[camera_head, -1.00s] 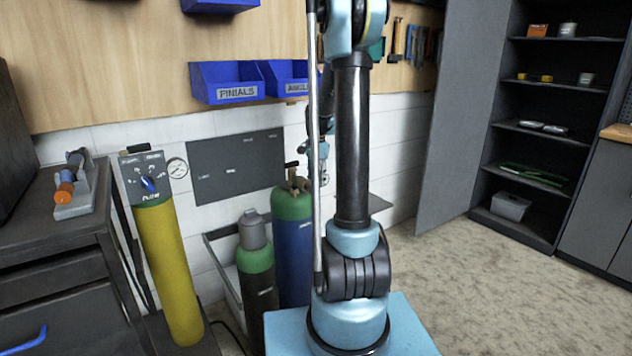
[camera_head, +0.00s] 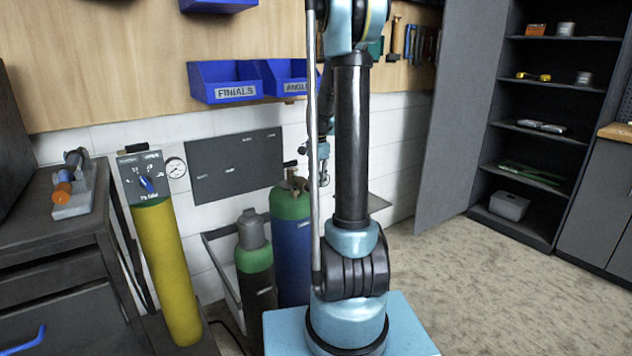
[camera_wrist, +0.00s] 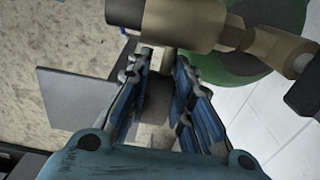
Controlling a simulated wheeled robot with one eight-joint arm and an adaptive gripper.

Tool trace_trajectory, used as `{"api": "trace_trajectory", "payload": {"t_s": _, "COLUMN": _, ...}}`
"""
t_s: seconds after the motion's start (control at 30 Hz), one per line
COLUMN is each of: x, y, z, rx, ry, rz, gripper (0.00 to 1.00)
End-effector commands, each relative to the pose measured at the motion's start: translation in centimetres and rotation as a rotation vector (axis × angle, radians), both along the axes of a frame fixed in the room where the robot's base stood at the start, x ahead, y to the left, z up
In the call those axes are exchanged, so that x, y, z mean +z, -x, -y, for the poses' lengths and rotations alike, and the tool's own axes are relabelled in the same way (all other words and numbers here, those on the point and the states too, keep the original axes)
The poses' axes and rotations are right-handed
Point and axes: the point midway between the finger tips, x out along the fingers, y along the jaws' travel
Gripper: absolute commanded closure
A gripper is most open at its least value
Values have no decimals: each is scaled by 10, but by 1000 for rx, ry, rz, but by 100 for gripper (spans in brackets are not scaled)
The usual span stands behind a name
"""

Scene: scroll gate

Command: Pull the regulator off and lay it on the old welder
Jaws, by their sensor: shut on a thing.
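My gripper (camera_wrist: 158,72) has its two blue-grey fingers around a dark round part below a brass body (camera_wrist: 180,22), which I take for the regulator. The fingertips are just under the brass body, at the neck of a green cylinder (camera_wrist: 250,65). In the head view, the brass fitting (camera_head: 297,183) sits on top of the green-shouldered blue cylinder (camera_head: 290,240), with my gripper (camera_head: 323,175) close to its right. My arm partly hides the spot. I cannot tell which thing is the old welder; a flat grey plate (camera_wrist: 75,95) lies left of my fingers.
A grey-green cylinder (camera_head: 253,258) and a yellow cylinder (camera_head: 170,270) with a dial panel stand to the left. A dark cabinet (camera_head: 50,285) is at far left. Blue bins (camera_head: 235,82) hang above. Open carpet lies at right before the shelves (camera_head: 520,150).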

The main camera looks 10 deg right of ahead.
Motion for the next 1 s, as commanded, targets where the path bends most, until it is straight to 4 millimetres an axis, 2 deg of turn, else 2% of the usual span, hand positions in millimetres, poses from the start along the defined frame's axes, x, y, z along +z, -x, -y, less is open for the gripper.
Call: {"api": "trace_trajectory", "payload": {"t_s": 1.0, "x": 0, "y": 23, "z": 10, "rx": -1, "ry": 0, "rz": 0, "gripper": 100}}
